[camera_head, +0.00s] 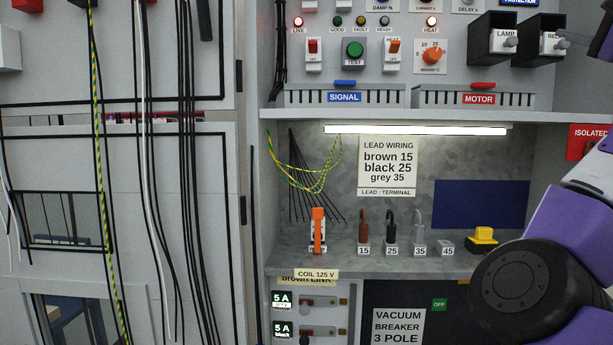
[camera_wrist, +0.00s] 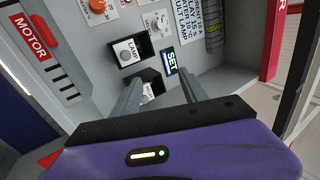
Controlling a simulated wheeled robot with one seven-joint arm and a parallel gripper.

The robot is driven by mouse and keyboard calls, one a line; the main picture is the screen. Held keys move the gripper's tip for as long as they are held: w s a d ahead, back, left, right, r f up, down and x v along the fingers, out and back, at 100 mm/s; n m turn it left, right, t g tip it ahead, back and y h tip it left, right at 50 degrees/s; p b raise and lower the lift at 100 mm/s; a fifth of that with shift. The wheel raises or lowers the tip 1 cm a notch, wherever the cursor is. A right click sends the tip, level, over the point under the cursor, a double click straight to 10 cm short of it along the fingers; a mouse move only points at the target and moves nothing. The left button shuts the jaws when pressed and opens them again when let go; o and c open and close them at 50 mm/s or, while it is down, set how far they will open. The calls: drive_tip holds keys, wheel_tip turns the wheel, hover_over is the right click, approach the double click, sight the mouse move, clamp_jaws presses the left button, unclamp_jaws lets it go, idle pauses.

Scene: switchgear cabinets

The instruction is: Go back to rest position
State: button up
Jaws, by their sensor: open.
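My gripper (camera_wrist: 160,95) shows in the wrist view with its two grey fingers apart and nothing between them. How far the fingertips are from the panel I cannot tell.
The cabinet shelf (camera_head: 350,262) holds an orange-handled switch (camera_head: 317,230), brown, black and grey leads on terminals (camera_head: 391,230) and a yellow block (camera_head: 483,240). Cables (camera_head: 185,170) hang at left.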

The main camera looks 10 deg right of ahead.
drive_tip(key=a+f+n+g+h, duration=0.1)
drive_tip(key=a+f+n+h, duration=0.25)
drive_tip(key=f, duration=1.15)
drive_tip(key=a+f+n+h, duration=0.25)
drive_tip(key=f+n, duration=0.25)
drive_tip(key=f, duration=1.1)
drive_tip(key=s+a+f+n+t+y, duration=0.1)
drive_tip(key=s+a+f+n+y, duration=0.25)
drive_tip(key=a+f, duration=0.5)
drive_tip(key=s+a+f+n+y, duration=0.35)
drive_tip(key=a+f+n, duration=0.2)
drive_tip(key=f, duration=0.55)
drive_tip(key=s+a+f+n+g+y, duration=0.1)
drive_tip(key=s+a+f, duration=0.4)
drive_tip(key=s, duration=0.6)
drive_tip(key=s+a+f+n+g+y, duration=0.2)
drive_tip(key=s+a+f, duration=0.4)
drive_tip(key=s+f, duration=0.3)
drive_tip(key=s+a+f+n+g+y, duration=0.1)
drive_tip(key=s+a+f+g+y, duration=0.2)
drive_tip(key=s+f, duration=0.4)
drive_tip(key=s+a+g, duration=0.1)
drive_tip(key=s+a, duration=0.1)
drive_tip(key=s, duration=0.3)
drive_tip(key=shift+s+a+f+n, duration=0.2)
drive_tip(key=shift+s+a+n, duration=0.05)
drive_tip(key=shift+s+n, duration=0.15)
